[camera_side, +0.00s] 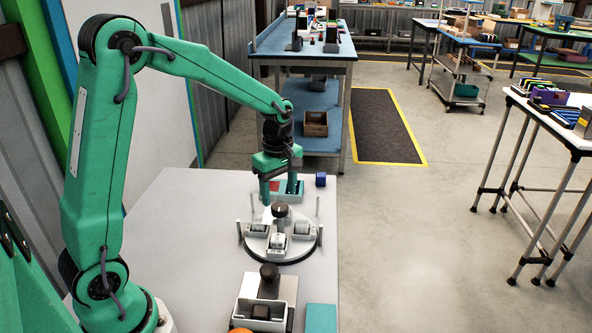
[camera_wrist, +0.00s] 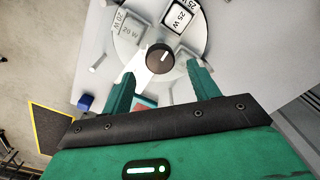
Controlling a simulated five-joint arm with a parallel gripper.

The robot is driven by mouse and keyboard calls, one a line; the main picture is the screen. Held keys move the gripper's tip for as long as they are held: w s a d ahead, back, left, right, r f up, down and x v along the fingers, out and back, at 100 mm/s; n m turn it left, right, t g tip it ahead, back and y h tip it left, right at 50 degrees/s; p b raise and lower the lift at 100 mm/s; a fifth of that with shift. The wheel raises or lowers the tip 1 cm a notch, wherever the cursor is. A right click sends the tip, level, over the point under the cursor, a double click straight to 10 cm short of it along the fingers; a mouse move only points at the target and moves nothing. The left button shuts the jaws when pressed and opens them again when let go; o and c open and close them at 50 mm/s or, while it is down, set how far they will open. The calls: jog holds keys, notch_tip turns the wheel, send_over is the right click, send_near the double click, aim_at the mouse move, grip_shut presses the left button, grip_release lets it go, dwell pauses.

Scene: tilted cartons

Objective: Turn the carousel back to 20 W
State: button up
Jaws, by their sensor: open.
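The carousel (camera_side: 287,256) is a round pale disc with a dark rim, small open pockets and thin upright posts on the grey table. A dark knob (camera_side: 280,209) stands at its centre. In the wrist view the carousel (camera_wrist: 205,42) shows a pocket marked 20 W (camera_wrist: 130,31) at upper left and one marked 25 W (camera_wrist: 180,15) at the top. The knob (camera_wrist: 160,58) there has a white pointer line. My gripper (camera_side: 281,198) is open above the carousel. In the wrist view my gripper (camera_wrist: 161,70) has its fingertips to either side of the knob; contact cannot be told.
A blue cube (camera_side: 320,179) sits behind the carousel, near a teal-and-red block (camera_side: 293,187) partly hidden by my fingers. The table's left part is clear.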

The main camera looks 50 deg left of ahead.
aim_at(280, 206)
jog(key=shift+f, duration=2)
grip_shut()
